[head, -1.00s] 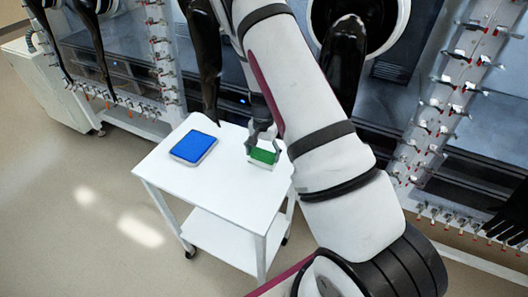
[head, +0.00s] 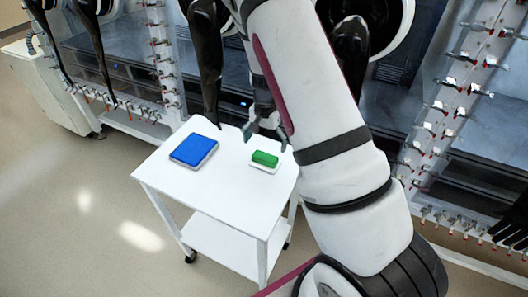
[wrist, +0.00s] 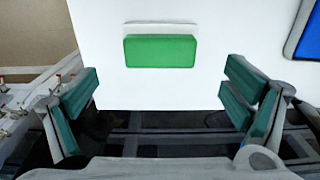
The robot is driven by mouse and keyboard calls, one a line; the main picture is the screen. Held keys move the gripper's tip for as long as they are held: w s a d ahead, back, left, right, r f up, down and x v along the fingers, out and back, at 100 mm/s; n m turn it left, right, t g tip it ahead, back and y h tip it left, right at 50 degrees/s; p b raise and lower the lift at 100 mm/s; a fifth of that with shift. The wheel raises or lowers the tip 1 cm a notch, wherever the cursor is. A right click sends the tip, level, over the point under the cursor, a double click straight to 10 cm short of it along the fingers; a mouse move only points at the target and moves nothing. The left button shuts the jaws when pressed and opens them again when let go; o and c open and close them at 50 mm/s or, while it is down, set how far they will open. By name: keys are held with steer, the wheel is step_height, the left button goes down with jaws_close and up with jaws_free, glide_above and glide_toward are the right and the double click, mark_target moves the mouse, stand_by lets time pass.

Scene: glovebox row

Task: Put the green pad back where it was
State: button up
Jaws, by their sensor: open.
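The green pad (head: 264,158) is a small block on a thin white base on top of the white cart (head: 225,165), near its right side. In the wrist view the green pad (wrist: 160,51) is in the upper middle, with a white strip showing along its far edge. My gripper (head: 265,128) is just behind and above the pad, apart from it. In the wrist view my gripper (wrist: 162,100) has its fingers spread wide with nothing between them.
A blue pad (head: 194,149) on a white base lies on the cart's left part. Black gloves (head: 205,60) hang from the glovebox near the cart's back edge, close to my arm. The cart top's front part is clear.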

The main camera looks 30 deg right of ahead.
step_height(320, 180, up, 6)
step_height(320, 180, up, 12)
steer(key=n+t+y, duration=0.1)
steer(key=n+t, duration=0.1)
steer(key=n, duration=0.1)
glide_above(265, 156)
steer(key=s+a, duration=0.4)
steer(key=a, duration=0.2)
steer(key=s+a+r+n, duration=0.3)
steer(key=s+a+r, duration=0.1)
steer(key=s+r, duration=0.25)
steer(key=s+a+r+n+t, duration=0.1)
steer(key=s+r+n, duration=0.1)
steer(key=s, duration=0.5)
steer(key=s+a+r+n+t+h, duration=0.1)
steer(key=s+a+r+n+t, duration=0.1)
steer(key=s+r, duration=0.3)
steer(key=shift+s+a+r+n+t+b, duration=0.3)
steer(key=shift+s+n, duration=0.4)
steer(key=shift+s, duration=0.35)
steer(key=shift+f, duration=0.1)
